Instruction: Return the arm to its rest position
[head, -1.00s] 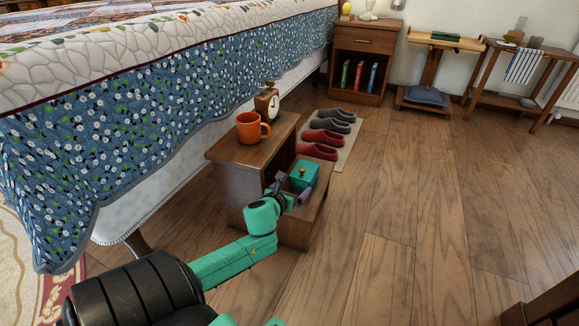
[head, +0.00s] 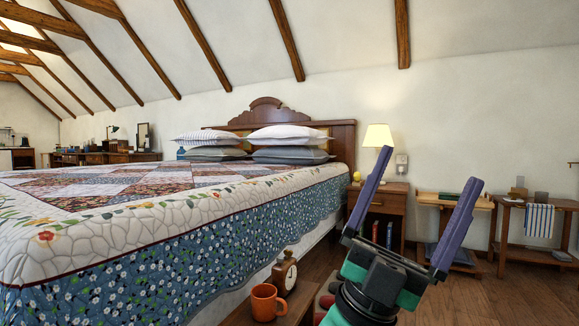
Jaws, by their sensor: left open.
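My left gripper (head: 420,207) is raised in front of the camera at the lower right, fingers pointing up. Its two purple fingers are spread wide apart with nothing between them. It is in front of the nightstand and the stand with a green-topped board. My right gripper is not in the head view.
A bed (head: 150,215) with a quilt fills the left and middle. An orange mug (head: 266,302) and a wooden clock (head: 285,272) stand on a low step stool at the bottom. A nightstand (head: 385,202) with a lit lamp (head: 378,138) stands behind. Wood floor (head: 500,295) is clear at the right.

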